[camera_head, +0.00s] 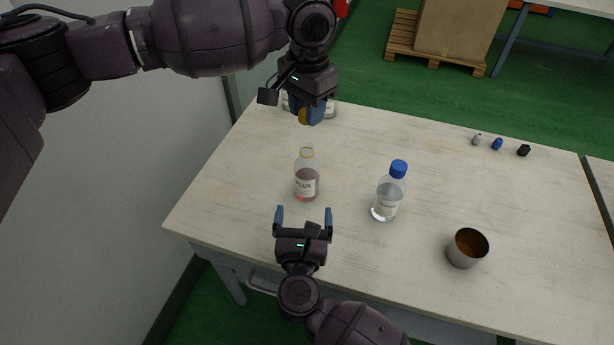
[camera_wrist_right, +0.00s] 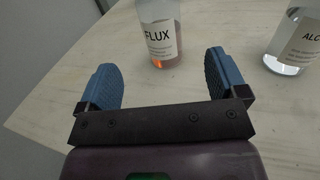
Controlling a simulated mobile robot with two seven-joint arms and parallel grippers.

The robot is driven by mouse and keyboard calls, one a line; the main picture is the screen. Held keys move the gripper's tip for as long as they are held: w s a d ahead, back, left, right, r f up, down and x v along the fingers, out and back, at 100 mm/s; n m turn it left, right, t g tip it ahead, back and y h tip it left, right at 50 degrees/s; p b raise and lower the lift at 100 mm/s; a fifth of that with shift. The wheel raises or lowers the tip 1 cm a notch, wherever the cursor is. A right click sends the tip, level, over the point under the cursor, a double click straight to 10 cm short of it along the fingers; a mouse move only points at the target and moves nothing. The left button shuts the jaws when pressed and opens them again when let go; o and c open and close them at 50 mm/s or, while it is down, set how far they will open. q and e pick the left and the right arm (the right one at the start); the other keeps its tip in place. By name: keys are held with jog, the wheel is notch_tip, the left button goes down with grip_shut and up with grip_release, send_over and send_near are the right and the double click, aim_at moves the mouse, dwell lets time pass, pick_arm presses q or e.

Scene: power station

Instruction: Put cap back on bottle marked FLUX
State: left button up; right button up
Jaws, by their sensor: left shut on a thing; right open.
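The FLUX bottle (camera_head: 306,176) stands upright and uncapped on the table, clear with a pinkish liquid. In the right wrist view the FLUX bottle (camera_wrist_right: 161,32) stands ahead of and between my right fingers, apart from them. My left gripper (camera_head: 306,112) is shut on a yellow-orange cap (camera_head: 303,117), held above the table behind the bottle's mouth and partly hidden by the blue fingers. My right gripper (camera_head: 303,220) is open and empty, in front of the bottle; its blue fingers also show in the right wrist view (camera_wrist_right: 164,80).
A bottle with a blue cap (camera_head: 388,194) stands right of FLUX; its label (camera_wrist_right: 302,45) begins "ALC". A metal cup (camera_head: 467,248) with brown contents is at the front right. Grey, blue and black small items (camera_head: 497,144) lie at the back right. A pale object (camera_head: 328,109) sits behind my left gripper. The mid-right table is clear.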

aim_at(306, 183)
jog(key=w, duration=1.1)
jog(key=shift+w+d, duration=0.35)
jog(key=shift+w, duration=0.05)
jog(key=c, duration=1.4)
pick_arm(q)
jog(key=shift+f, duration=2.5)
